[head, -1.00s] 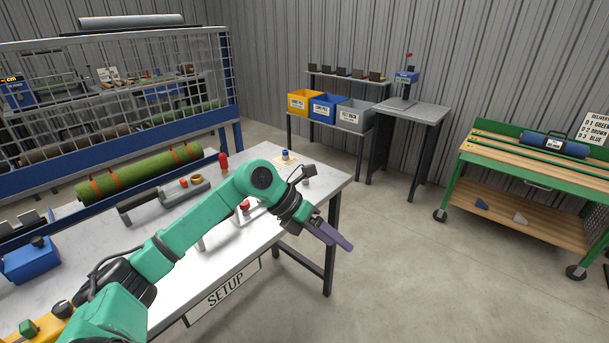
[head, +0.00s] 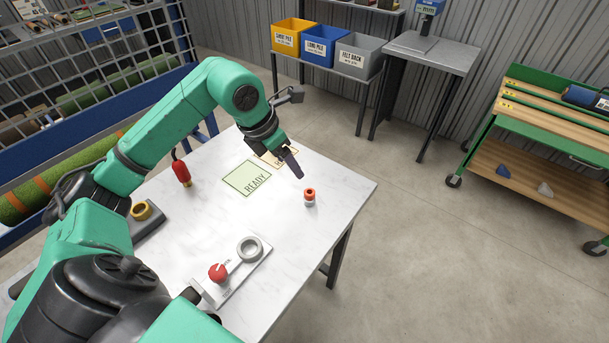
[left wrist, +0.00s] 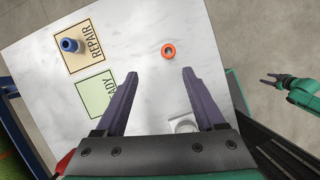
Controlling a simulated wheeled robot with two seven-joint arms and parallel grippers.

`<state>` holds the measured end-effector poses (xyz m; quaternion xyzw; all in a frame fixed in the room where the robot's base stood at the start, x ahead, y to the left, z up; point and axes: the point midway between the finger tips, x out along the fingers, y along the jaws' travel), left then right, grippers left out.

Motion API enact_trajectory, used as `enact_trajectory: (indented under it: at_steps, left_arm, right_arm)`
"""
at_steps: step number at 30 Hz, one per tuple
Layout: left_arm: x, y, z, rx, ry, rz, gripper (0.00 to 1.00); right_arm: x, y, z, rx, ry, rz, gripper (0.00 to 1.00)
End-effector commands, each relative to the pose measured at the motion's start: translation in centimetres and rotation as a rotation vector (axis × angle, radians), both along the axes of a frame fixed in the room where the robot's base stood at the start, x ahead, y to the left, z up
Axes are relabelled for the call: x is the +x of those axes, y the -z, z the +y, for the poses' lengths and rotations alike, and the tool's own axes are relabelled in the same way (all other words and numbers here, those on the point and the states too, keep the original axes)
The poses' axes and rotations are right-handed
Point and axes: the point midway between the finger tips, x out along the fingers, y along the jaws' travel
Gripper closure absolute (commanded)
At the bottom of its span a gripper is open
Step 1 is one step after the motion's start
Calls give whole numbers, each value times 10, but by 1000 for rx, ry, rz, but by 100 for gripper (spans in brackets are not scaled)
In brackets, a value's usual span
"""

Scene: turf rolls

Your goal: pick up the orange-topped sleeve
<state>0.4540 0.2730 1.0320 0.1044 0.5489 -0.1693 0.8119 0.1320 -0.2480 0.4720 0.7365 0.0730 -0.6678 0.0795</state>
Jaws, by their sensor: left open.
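The orange-topped sleeve (head: 309,197) stands upright on the white table near its right edge, a pale lower part under its orange top. In the left wrist view its orange ring-shaped top (left wrist: 168,51) shows from above, just beyond the fingertips and between their lines. My left gripper (head: 291,164) is above the table, up and left of the sleeve in the head view. Its two fingers (left wrist: 160,73) are apart and hold nothing. My right gripper (left wrist: 267,79) shows small at the right of the left wrist view, its fingers seemingly apart, away from the sleeve.
A blue-topped sleeve (left wrist: 69,44) stands on the REPAIR card (left wrist: 84,61). The READY card (head: 246,178) is bare. A red-topped piece (head: 182,172) and a fixture with red knob and grey ring (head: 250,248) are on the table. Clear tabletop surrounds the orange-topped sleeve.

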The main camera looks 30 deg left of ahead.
Motion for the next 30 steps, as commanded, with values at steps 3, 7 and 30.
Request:
enact_trajectory:
  at_steps: [3,7,30]
  left_arm:
    - [9,23,-6,-5,2,6,29]
    - [19,54,-12,-5,1,6,29]
    - [47,124,-21,1,1,1,71]
  right_arm:
    - [-9,-14,-5,-8,4,15,44]
    - [-26,-24,-15,-21,6,42,44]
    - [-12,-52,-1,-2,1,21,44]
